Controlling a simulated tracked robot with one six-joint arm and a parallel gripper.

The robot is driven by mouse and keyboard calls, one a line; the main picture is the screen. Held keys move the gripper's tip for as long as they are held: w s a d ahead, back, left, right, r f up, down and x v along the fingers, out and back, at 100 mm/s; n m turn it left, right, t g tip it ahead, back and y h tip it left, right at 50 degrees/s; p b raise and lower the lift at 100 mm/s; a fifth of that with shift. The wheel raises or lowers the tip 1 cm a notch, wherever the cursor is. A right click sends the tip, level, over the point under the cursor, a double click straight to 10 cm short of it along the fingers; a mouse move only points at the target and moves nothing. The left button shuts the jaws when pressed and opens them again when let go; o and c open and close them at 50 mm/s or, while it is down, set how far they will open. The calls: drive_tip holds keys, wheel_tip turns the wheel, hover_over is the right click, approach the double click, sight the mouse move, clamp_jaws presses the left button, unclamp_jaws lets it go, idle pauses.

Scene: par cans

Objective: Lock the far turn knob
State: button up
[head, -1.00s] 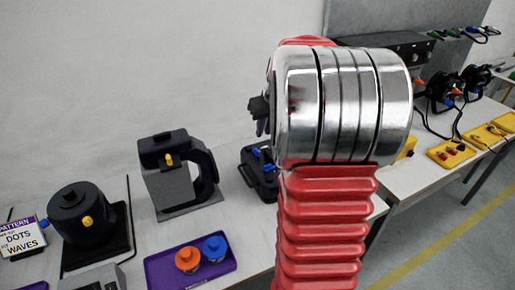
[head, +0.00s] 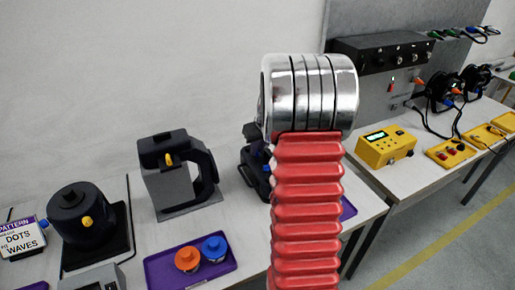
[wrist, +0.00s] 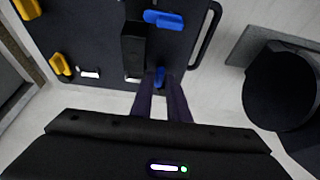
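In the wrist view, two blue turn knobs sit on a dark panel (wrist: 100,55). One blue knob (wrist: 160,76) lies between my gripper's fingertips (wrist: 160,82); the other blue knob (wrist: 164,18) is farther up the picture. My fingers are dark purple with a gap between them. I cannot tell whether they touch the knob. In the head view, my arm's wrist hides the gripper and much of the black unit (head: 252,178); only a bit of blue shows there. I cannot tell which knob is the far one.
Two yellow knobs (wrist: 61,63) are at the left of the panel. A black block (wrist: 133,48) stands beside the fingers.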

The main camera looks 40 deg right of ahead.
drive_tip(key=shift+c, duration=0.2)
clamp_jaws()
drive_tip(key=shift+m, duration=0.5)
drive_tip(key=shift+w+a+m+h, duration=0.1)
drive_tip(key=shift+a+m+h, duration=0.1)
drive_tip(key=shift+m+h, duration=0.95)
drive_tip(key=shift+w+a+m+g+h, duration=0.15)
drive_tip(key=shift+m+g, duration=0.3)
drive_tip(key=shift+m, duration=0.9)
drive_tip(key=shift+w+m+g+h, duration=0.1)
drive_tip(key=shift+m+g, duration=0.35)
drive_tip(key=shift+m, duration=0.85)
drive_tip(key=m+g, duration=0.1)
drive_tip(key=m, duration=0.3)
drive_tip(key=shift+w+m+g+h, duration=0.2)
drive_tip(key=shift+m+g+h, duration=0.1)
drive_tip(key=shift+m+g, duration=0.1)
drive_tip(key=m, duration=0.1)
drive_tip(key=m+g, duration=0.1)
drive_tip(key=m, duration=0.2)
drive_tip(key=shift+w+a+m+g, duration=0.1)
drive_tip(key=shift+w+m+g, duration=0.2)
drive_tip(key=shift+g, duration=0.1)
